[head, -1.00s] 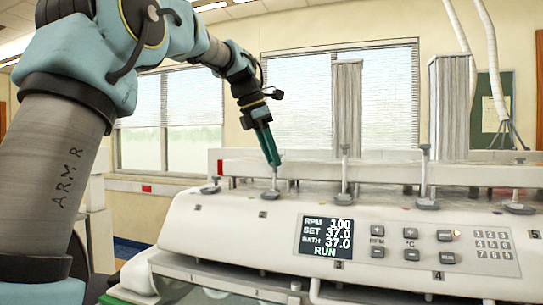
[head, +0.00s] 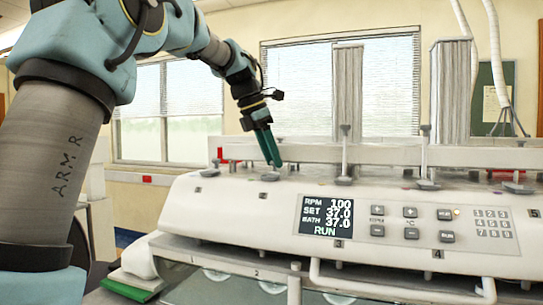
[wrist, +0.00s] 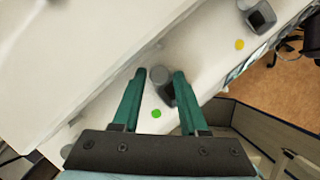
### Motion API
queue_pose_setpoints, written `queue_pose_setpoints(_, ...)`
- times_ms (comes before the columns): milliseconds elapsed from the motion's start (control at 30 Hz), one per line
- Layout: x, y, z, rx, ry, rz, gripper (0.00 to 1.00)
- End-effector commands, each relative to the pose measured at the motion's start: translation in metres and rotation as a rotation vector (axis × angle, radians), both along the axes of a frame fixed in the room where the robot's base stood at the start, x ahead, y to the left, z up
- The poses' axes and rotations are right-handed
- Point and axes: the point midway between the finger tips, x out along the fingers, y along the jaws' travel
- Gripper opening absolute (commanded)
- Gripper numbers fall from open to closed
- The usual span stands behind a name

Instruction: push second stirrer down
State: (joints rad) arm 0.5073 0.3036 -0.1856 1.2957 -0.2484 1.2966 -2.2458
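The second stirrer (head: 270,176) stands in the row on top of the white machine (head: 400,225). In the head view only its low grey base shows, with no tall rod above it. My gripper (head: 272,163) points down just above it. In the wrist view the green fingers of my gripper (wrist: 158,88) are apart, with the stirrer's grey round top and dark base (wrist: 161,80) between them. Gaps show on both sides. A green dot (wrist: 156,113) marks the panel beside it.
The third stirrer (head: 345,155) and fourth stirrer (head: 425,155) have tall rods standing up. The first (head: 209,172) and fifth (head: 519,188) look low. A display (head: 325,215) reads RPM 100 and RUN. A neighbouring stirrer (wrist: 262,17) lies top right in the wrist view.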

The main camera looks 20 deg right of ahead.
Motion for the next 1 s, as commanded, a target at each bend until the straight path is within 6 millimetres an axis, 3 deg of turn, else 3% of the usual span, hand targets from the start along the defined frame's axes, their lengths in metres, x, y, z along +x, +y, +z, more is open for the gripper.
queue_pose_setpoints(267,0.001,0.004,0.011,-0.003,-0.004,0.002,0.43)
queue_pose_setpoints(733,0.0,0.036,0.089,-0.002,-0.004,0.002,0.43)
queue_pose_setpoints(1000,-0.001,0.042,0.1,0.0,0.0,0.0,0.43)
